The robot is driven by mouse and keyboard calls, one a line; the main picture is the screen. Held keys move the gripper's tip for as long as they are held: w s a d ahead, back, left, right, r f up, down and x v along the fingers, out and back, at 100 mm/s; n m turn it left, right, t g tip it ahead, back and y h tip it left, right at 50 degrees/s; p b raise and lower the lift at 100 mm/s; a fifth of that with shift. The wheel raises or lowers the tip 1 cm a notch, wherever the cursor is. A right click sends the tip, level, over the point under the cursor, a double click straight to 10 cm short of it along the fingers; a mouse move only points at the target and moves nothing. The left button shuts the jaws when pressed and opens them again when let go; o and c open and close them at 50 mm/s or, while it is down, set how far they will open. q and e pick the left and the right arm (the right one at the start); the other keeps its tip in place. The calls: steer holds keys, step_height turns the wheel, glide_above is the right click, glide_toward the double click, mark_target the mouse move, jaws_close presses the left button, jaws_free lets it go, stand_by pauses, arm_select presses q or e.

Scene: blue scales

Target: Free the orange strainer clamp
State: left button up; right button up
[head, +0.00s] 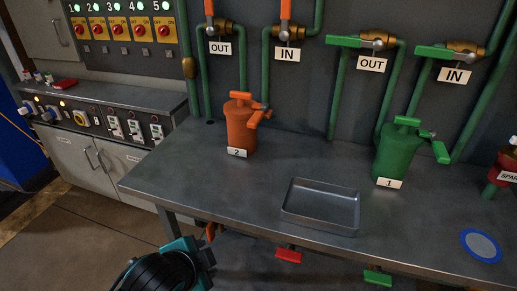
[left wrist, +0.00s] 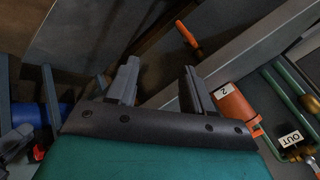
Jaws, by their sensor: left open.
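The orange strainer (head: 240,128), labelled 2, stands upright on the steel bench below orange-handled valves. Its orange clamp handle (head: 257,117) sticks out at the upper right side of the body. The strainer also shows in the left wrist view (left wrist: 232,110), partly hidden behind my finger and gripper body. My left gripper (head: 208,258) is low in front of the bench's front edge, well short of the strainer. In the left wrist view its two fingers (left wrist: 157,80) are apart with nothing between them. My right gripper is in neither view.
A metal tray (head: 320,225) lies on the bench (head: 160,170). A green strainer (head: 398,155), labelled 1, stands right of it, with a blue-rimmed disc (head: 481,245) further right. Orange, red (head: 288,255) and green (head: 377,277) handles project below the bench edge.

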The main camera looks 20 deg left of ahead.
mark_target(260, 111)
arm_select(q)
steer(key=w+r+m+t, duration=0.2)
steer(key=w+r+m, duration=0.1)
steer(key=w+m, duration=0.1)
steer(key=w+r+m+t, duration=0.2)
steer(key=w+r+m, duration=0.1)
steer(key=m, duration=0.2)
steer(key=w+r+m+t, duration=0.2)
steer(key=w+r+m, duration=0.1)
steer(key=w+m, duration=0.1)
steer(key=shift+w+d+r+m, duration=0.25)
steer(key=shift+w+m, duration=0.1)
steer(key=shift+m, duration=0.25)
steer(key=w+d+r+m+t+h, duration=0.15)
steer(key=w+r+m+t, duration=0.45)
steer(key=m, duration=0.6)
steer(key=shift+g, duration=0.9)
steer(key=w, duration=0.4)
steer(key=w+b, duration=0.1)
steer(key=w, duration=0.7)
steer(key=shift+r, duration=0.3)
jaws_close()
